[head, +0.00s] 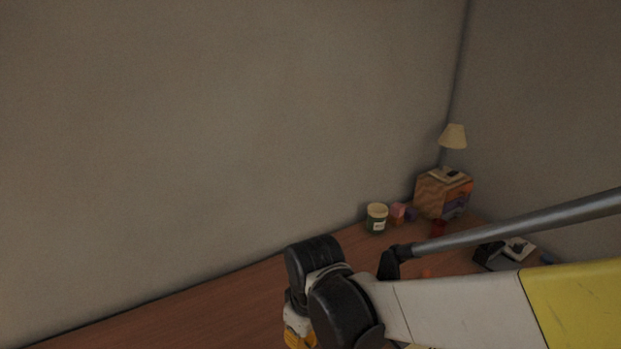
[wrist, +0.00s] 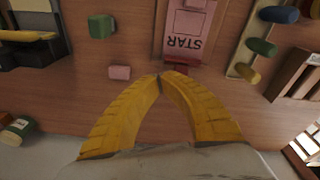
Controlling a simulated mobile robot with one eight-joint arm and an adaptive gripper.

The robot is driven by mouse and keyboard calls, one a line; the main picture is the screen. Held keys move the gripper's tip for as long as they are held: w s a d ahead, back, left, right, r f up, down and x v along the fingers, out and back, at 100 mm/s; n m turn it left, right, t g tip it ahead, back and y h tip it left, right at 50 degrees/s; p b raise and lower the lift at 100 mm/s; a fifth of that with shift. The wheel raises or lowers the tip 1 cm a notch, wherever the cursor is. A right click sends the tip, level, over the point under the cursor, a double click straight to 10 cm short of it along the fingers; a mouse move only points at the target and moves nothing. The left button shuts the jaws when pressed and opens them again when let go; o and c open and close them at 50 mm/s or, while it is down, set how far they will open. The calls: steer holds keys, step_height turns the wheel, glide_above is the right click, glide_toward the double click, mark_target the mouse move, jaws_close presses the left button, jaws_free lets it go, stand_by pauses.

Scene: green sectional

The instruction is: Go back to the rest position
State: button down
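In the wrist view my gripper (wrist: 161,77) has its two yellow fingers bowed inward with the tips meeting. No object shows between them. A small red piece (wrist: 183,64) lies right by the right fingertip, seemingly beyond it; I cannot tell whether they touch. In the head view my arm reaches in from the right over the wooden surface (head: 220,300), and only a bit of yellow shows at its end, so the fingertips are hidden there.
The wrist view shows a green block (wrist: 101,27), a pink block (wrist: 120,72) and a STAR-labelled pink piece (wrist: 188,25).

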steer(key=s+d+r+m+t, duration=0.3)
steer(key=d+r+m, duration=0.2)
steer(key=d, duration=0.5)
steer(key=s+d+r+m+t, duration=0.3)
steer(key=d+r, duration=0.3)
steer(key=d, duration=0.4)
steer(key=shift+s+m+h, duration=0.2)
steer(key=shift+m+h, duration=0.1)
steer(key=shift+m, duration=0.6)
steer(key=shift+r, duration=0.1)
